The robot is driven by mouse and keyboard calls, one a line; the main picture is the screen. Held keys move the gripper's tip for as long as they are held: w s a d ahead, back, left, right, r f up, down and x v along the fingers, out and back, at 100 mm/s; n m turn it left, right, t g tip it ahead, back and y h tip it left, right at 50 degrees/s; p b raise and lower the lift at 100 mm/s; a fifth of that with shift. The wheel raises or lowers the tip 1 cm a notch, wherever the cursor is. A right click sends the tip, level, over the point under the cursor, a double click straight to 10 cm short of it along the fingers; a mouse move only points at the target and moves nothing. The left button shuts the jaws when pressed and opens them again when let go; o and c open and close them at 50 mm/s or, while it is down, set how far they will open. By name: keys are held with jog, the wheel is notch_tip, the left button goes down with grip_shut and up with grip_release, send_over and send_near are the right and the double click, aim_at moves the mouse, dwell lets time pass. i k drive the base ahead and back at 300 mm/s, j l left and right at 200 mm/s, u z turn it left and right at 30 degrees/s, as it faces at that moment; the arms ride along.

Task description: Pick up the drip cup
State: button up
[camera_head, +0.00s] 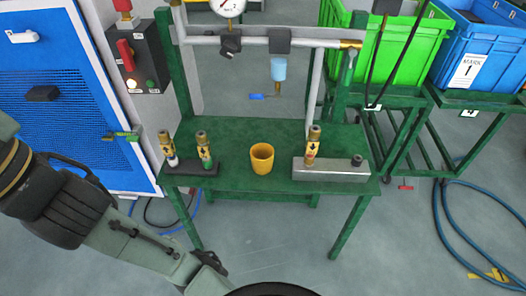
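The drip cup appears to be the orange-yellow cup (262,159) standing upright on the green table (232,180), near the middle of its front half. Its open top faces up, and nothing touches its sides. My arm comes in from the left and runs down to the bottom edge, in front of and below the table. My gripper's fingers do not show in this view.
Left of the cup stand two brass-and-yellow valve fittings (204,150) on a dark base. Right of it is a metal block (330,171) with another fitting. A blue cabinet (50,95) is at left.

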aim_at(262, 155)
jog(key=l+u, duration=0.4)
jog(key=k+l+u, duration=0.15)
jog(key=l+u, duration=0.25)
jog(key=k+l+u, duration=0.15)
jog(key=u, duration=0.25)
jog(key=l, duration=0.1)
